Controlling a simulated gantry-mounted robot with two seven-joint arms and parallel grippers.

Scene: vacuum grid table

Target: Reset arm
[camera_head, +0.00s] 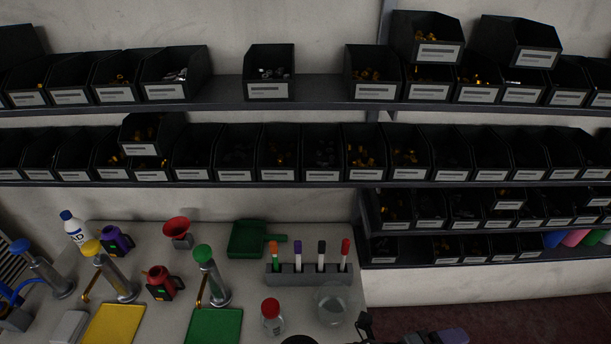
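My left gripper is not in view. At the bottom edge, right of centre, a dark piece that looks like the end of my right gripper (364,325) shows beside the glass flask. A dark and purple-grey arm part continues to its right and is cut off by the frame edge. The fingers are too dark and too cropped to tell open from shut. I see nothing held.
A pale table (240,268) holds a marker rack (308,274), a round glass flask (331,305), a red-capped bottle (271,318), a green tray (214,327), a yellow tray (113,326) and several upright tools. Shelves (225,105) of black bins stand behind.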

